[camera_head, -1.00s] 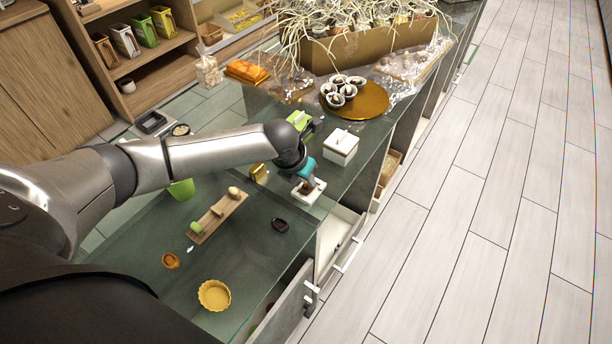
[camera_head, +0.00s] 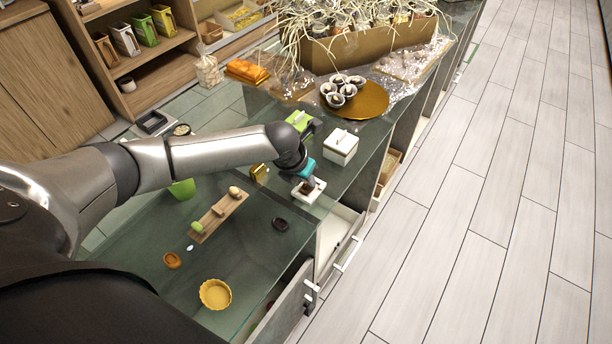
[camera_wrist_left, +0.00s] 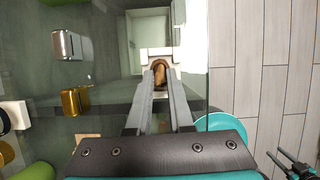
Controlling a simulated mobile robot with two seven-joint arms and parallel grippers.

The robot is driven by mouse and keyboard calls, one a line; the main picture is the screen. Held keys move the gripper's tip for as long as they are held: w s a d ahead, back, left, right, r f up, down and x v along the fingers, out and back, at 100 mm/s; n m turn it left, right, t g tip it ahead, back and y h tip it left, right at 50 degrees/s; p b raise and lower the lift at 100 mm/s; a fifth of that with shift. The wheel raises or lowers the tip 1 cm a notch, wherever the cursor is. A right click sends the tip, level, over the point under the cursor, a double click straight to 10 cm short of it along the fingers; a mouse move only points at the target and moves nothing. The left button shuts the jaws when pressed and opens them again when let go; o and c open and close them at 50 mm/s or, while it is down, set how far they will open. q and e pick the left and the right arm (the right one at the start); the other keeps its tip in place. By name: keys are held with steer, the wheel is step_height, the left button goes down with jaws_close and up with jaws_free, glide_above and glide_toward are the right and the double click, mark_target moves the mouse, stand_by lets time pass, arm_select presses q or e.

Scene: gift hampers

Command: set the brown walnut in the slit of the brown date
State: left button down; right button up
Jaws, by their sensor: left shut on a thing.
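My left gripper (camera_head: 309,183) points down at a small white dish (camera_head: 318,187) near the counter's right edge. In the left wrist view its fingers (camera_wrist_left: 160,73) are closed on a small brown thing, which I take for the walnut. A brown rounded piece (camera_wrist_left: 161,76) shows at the fingertips, over the white dish (camera_wrist_left: 147,53). Whether this is the walnut alone or also the date beneath it, I cannot tell; the slit is hidden. My right gripper (camera_wrist_left: 291,164) shows only partly at the lower right of the wrist view, away from the dish.
A white lidded box (camera_head: 341,147) stands just behind the dish. A gold box (camera_head: 259,172) is to the left. An open drawer (camera_head: 340,248) juts out at right.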

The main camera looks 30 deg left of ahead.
stand_by(0.3)
arm_select(q)
steer(key=c, duration=0.7)
jaws_free()
steer(key=shift+c, duration=0.2)
steer(key=p+v, duration=0.3)
steer(key=v, duration=1.2)
steer(key=shift+r+p, duration=0.15)
steer(key=shift+p, duration=0.15)
